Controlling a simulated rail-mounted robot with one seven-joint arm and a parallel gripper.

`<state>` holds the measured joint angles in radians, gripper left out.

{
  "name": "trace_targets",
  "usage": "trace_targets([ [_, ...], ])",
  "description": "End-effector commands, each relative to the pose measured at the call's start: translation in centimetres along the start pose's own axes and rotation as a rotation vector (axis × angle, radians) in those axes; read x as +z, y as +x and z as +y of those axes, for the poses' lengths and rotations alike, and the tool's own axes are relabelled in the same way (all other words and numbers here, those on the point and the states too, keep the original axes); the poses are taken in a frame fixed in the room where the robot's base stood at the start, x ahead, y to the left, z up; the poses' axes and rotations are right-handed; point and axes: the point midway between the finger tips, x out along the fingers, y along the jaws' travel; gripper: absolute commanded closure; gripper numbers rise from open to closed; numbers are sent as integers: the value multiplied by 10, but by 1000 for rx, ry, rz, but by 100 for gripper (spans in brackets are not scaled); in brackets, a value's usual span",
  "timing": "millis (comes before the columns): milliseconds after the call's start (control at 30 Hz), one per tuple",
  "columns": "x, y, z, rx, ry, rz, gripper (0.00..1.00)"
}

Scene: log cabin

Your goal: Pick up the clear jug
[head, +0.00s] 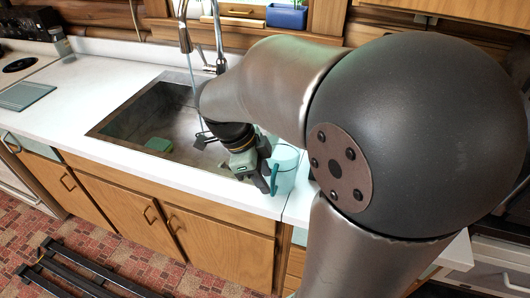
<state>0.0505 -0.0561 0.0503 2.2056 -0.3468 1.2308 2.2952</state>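The clear jug (286,168), tinted pale teal, stands upright on the white counter just right of the sink. Its right side is partly hidden behind my arm. My gripper (268,184) points down at the jug's left side, beside the sink's right front corner. A dark finger overlaps the jug's left edge in the picture. I cannot tell whether the fingers touch the jug or how far apart they are.
The sink (110,128) lies left of my gripper, with a green block (159,145) inside. A tall faucet (184,38) rises behind it. A teal board (24,95) lies on the counter at far left. The counter (75,105) between is mostly clear.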

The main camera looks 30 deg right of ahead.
Motion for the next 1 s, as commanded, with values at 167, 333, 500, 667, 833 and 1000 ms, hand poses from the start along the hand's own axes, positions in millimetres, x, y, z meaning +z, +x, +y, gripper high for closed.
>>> trace_targets([
  [167,-3,26,-1,4,1,2,64],
  [333,-3,35,-1,1,0,0,64],
  [500,-3,35,-1,1,0,0,64],
  [667,-3,34,-1,1,0,0,100],
  [833,-3,34,-1,0,0,-1,100],
  [1000,-3,33,-1,0,1,-1,100],
])
